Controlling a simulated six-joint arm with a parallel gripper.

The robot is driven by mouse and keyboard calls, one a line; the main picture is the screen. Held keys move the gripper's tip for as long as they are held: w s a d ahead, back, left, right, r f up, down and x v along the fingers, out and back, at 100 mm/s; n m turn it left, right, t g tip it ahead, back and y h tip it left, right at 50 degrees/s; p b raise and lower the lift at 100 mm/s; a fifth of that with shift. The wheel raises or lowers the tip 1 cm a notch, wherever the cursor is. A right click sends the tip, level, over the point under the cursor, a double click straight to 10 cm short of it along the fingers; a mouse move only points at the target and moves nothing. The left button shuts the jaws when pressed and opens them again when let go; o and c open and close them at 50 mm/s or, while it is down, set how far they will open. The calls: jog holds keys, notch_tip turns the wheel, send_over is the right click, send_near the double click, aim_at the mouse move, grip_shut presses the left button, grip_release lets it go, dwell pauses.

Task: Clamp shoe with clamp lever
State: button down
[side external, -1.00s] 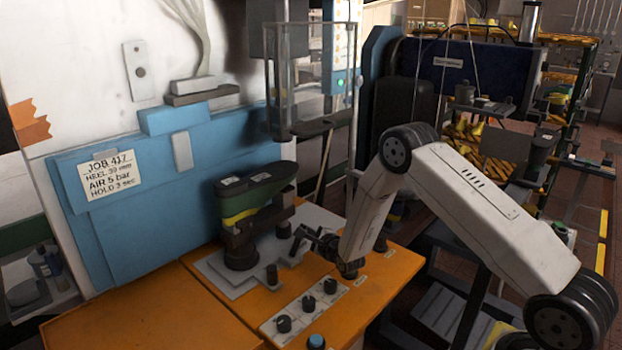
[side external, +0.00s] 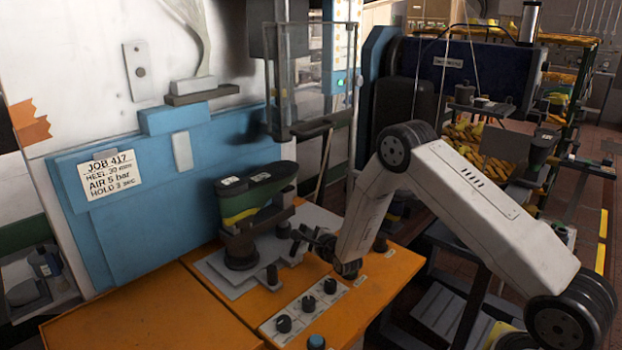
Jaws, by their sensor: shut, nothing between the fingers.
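The shoe last (side external: 258,194), dark green on top with a yellow band below, sits on a dark support (side external: 240,248) on a grey metal plate (side external: 218,272). My gripper (side external: 298,236) is at the right of the last, low over the plate, shut and empty. It is apart from the last in this view. I cannot tell which dark part is the clamp lever, or whether my fingertips touch one.
The orange bench (side external: 150,315) carries a pale panel with several black knobs (side external: 283,323) in front of my gripper. A blue panel with a job card (side external: 110,174) stands behind at left. A clear guard (side external: 300,80) hangs above the last. The bench's left front is clear.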

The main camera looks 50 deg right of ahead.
aim_at(291, 263)
jog(key=shift+a+r+n, duration=0.15)
jog(key=shift+a+n, duration=0.1)
jog(key=shift+n, duration=0.15)
jog(key=shift+a+r+n+t, duration=0.25)
jog(key=shift+a+n+t, duration=0.05)
jog(key=shift+n, duration=0.2)
jog(key=a+n, duration=0.1)
jog(key=a+r+n+h, duration=0.1)
jog(key=n, duration=0.1)
jog(key=shift+t, duration=0.4)
jog(key=a+n+t, duration=0.1)
jog(key=n, duration=0.1)
jog(key=shift+a+n, duration=0.3)
jog(key=shift+a, duration=0.05)
jog(key=a+n, duration=0.1)
jog(key=a+n+t, duration=0.1)
jog(key=n, duration=0.1)
jog(key=shift+a+f, duration=0.1)
jog(key=shift+a, duration=0.25)
